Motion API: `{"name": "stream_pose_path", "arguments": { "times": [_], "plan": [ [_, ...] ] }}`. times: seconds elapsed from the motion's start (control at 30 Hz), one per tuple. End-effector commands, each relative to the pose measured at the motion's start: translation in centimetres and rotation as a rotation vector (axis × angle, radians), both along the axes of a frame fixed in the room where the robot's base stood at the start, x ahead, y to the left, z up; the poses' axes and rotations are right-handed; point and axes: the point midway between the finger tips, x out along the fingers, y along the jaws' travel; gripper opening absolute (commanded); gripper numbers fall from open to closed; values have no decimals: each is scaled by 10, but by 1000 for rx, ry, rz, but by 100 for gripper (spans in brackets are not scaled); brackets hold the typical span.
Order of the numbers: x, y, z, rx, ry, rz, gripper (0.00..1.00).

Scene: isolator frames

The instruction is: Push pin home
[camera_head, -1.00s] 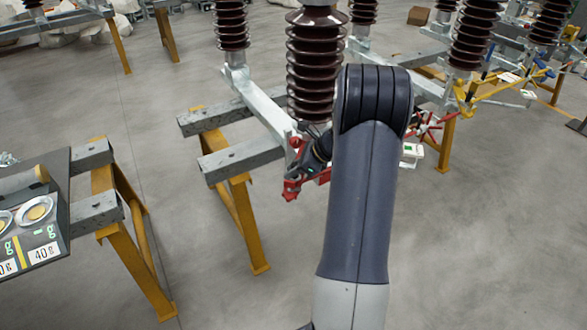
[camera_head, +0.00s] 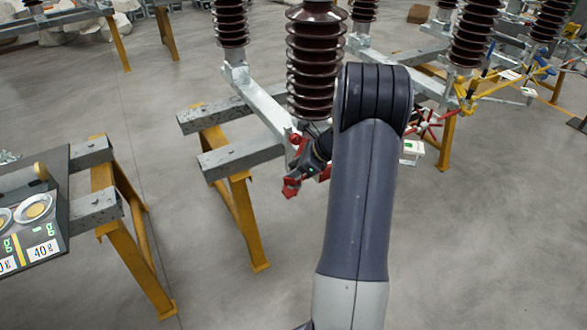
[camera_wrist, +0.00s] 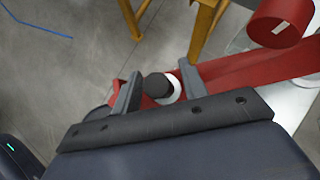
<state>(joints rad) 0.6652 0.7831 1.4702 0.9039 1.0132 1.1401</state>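A pin with a dark round head (camera_wrist: 158,86) and a white collar (camera_wrist: 175,88) sits at a red metal part (camera_wrist: 225,75) in the wrist view. My gripper (camera_wrist: 160,88) has its two grey fingers apart, one on each side of the pin head. The right finger is very close to the white collar; I cannot tell if it touches. In the head view my gripper (camera_head: 301,168) is at the red part (camera_head: 291,187) at the near end of the grey beam, partly hidden by my arm. The pin is too small to make out there.
A brown ribbed insulator (camera_head: 316,65) stands just behind my gripper. Yellow trestles (camera_head: 245,220) carry grey beams on the left. A dark panel with labels (camera_head: 45,225) is at the far left. A red cylinder (camera_wrist: 282,22) stands at the upper right of the wrist view.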

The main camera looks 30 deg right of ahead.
Motion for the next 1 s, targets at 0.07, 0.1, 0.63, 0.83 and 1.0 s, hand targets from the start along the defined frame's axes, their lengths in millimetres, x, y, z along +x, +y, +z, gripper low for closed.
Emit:
{"name": "stream_pose_path", "arguments": {
  "times": [0.07,0.1,0.63,0.83,1.0],
  "plan": [
    [0,0,0,0,0,0,45],
    [0,0,0,0,0,0,45],
    [-26,-28,42,-4,-4,-3,45],
    [-43,-44,68,-2,-2,-3,45],
    [-50,-51,79,-1,-1,-1,45]
  ]
}}
